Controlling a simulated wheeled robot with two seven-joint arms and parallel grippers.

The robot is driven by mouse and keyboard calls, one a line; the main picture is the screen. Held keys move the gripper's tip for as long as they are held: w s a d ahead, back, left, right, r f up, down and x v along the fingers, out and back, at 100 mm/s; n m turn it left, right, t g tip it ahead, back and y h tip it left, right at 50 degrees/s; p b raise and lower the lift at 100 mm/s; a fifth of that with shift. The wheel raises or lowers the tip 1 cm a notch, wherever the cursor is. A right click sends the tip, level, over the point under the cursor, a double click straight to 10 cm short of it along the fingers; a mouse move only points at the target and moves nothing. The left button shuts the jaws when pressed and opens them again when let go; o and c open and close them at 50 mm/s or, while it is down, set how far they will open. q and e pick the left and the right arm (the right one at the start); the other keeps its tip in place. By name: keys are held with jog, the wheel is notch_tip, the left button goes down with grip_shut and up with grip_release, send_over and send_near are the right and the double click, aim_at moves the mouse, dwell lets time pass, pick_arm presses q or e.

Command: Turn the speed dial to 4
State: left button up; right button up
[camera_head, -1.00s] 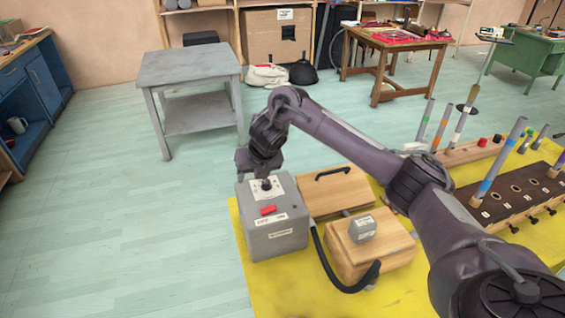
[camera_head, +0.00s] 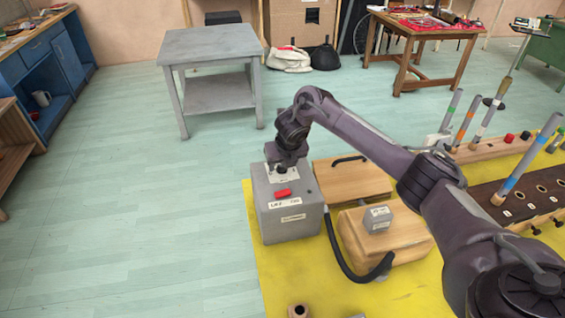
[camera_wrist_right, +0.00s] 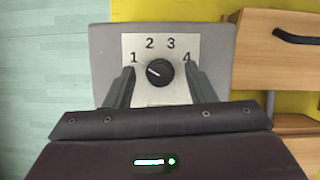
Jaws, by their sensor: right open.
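A grey box (camera_head: 290,222) stands on the yellow mat, with a red button (camera_head: 283,193) and white labels on it. In the right wrist view its top plate (camera_wrist_right: 138,92) carries the numbers 1 to 4 around a black speed dial (camera_wrist_right: 160,73). The dial's white mark points up-left, toward the 1. My right gripper (camera_wrist_right: 159,70) is open, with one finger on each side of the dial and gaps between. In the head view the right gripper (camera_head: 284,165) is over the box's top and hides the dial. My left gripper is not in view.
Wooden boxes (camera_head: 352,183) stand right of the grey box, one with a small grey block (camera_head: 378,220) on top. A black hose (camera_head: 340,262) curves in front. Tubes in a dark rack (camera_head: 512,208) stand further right. Open floor lies left.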

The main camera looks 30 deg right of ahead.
jog(key=c, duration=1)
jog(key=shift+o, duration=0.2)
